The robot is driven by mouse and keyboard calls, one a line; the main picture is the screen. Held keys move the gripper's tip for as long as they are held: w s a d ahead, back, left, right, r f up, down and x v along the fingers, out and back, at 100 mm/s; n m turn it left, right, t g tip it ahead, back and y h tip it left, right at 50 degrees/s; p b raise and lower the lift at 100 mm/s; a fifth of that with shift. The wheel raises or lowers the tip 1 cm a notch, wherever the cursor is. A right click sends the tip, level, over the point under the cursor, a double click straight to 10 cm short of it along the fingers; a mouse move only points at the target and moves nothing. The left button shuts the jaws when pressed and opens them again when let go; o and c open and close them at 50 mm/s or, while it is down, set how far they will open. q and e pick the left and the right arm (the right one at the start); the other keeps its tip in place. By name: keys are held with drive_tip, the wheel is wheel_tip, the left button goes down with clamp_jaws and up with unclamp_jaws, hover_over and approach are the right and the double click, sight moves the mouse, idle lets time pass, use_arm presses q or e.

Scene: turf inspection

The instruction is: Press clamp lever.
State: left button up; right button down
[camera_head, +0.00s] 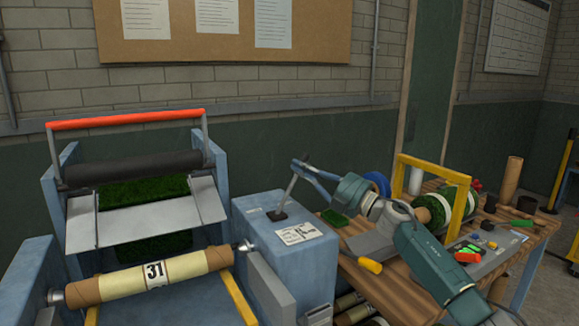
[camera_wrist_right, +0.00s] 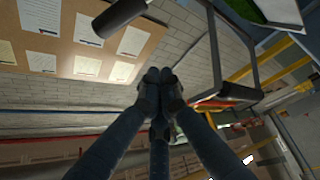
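A thin grey lever (camera_head: 290,190) rises from a dark slot on top of the blue box (camera_head: 255,235), tilted with its upper end to the right. My right gripper (camera_head: 297,163) reaches in from the right, with its blue fingers beside the lever's upper end. I cannot tell whether they touch. In the right wrist view, the fingers of this gripper (camera_wrist_right: 160,75) come together at the tips, with nothing seen between them. A dark cylinder (camera_wrist_right: 120,18) shows close by there, possibly the lever's grip. My left gripper is not in view.
A wooden bench (camera_head: 375,290) on the right carries a yellow frame (camera_head: 465,205) and small items. A labelled card (camera_head: 298,233) lies on the box.

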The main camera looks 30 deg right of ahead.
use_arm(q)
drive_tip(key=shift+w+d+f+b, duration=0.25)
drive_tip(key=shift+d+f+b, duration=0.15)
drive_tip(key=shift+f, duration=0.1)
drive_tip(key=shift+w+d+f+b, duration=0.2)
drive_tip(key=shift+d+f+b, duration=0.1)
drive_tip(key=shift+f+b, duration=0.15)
use_arm(e)
drive_tip(key=s+d+f, duration=0.2)
drive_tip(key=s+d, duration=0.2)
drive_tip(key=s, duration=0.1)
drive_tip(key=shift+d+f, duration=0.3)
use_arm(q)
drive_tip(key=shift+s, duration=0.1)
use_arm(e)
drive_tip(key=shift+a, duration=0.1)
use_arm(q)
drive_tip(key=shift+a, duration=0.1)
